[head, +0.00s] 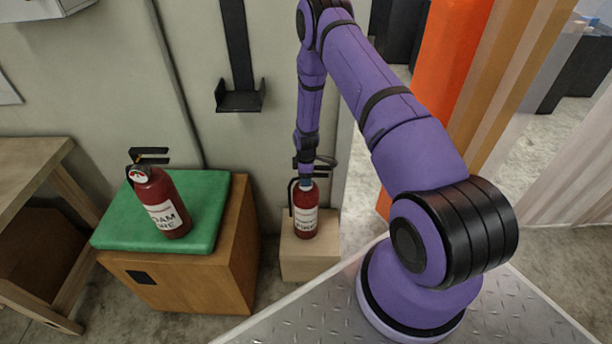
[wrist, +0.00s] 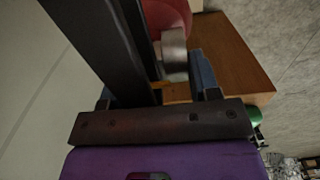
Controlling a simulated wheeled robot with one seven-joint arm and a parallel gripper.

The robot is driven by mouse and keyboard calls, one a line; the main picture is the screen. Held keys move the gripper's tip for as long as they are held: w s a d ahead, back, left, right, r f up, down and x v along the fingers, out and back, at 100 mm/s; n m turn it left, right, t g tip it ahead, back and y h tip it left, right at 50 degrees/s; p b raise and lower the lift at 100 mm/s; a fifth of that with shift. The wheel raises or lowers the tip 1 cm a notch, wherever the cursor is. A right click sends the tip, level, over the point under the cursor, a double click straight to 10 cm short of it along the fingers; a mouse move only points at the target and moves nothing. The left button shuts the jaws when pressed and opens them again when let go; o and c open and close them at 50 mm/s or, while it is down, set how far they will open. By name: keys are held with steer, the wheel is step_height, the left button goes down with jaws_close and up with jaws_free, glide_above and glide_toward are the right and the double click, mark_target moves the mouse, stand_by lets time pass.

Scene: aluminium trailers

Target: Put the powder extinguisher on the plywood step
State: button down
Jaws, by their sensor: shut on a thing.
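The powder extinguisher (head: 305,213) is a small red cylinder with a white label, too small to read clearly. It is upright over the top of the plywood step (head: 311,268), a pale wooden block by the wall. Its base appears to meet the step's top, but I cannot tell if it fully rests there. My gripper (head: 306,182) reaches down from above and is shut on the extinguisher's top. In the wrist view the extinguisher's red body (wrist: 168,14), metal neck and black handle show close to my gripper (wrist: 158,88).
A foam extinguisher (head: 162,205) stands on a green pad (head: 112,232) atop a wooden box (head: 222,262) to the left. A wooden bench (head: 30,165) is at far left. A black wall bracket (head: 240,98) hangs empty above. An orange post (head: 448,55) stands right.

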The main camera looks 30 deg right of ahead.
steer(key=shift+c, duration=1.7)
jaws_free()
step_height(320, 180, up, 30)
steer(key=a+m+t, duration=0.1)
steer(key=a+m, duration=0.1)
steer(key=a, duration=0.1)
steer(key=s+a+r+m+t, duration=0.1)
steer(key=s+a+r, duration=0.15)
steer(key=r, duration=0.55)
steer(key=s+a+r+m, duration=0.2)
steer(key=s+r, duration=0.2)
steer(key=r, duration=0.4)
steer(key=s+a+r+m+t, duration=0.2)
steer(key=s+a+r+m, duration=0.15)
steer(key=s+r, duration=0.95)
steer(key=s+a+r+m, duration=0.1)
steer(key=s, duration=0.7)
steer(key=s+a+r+m+t, duration=0.1)
steer(key=s+a+r, duration=0.1)
steer(key=s, duration=0.6)
steer(key=shift+r+m, duration=0.2)
steer(key=shift+m, duration=0.15)
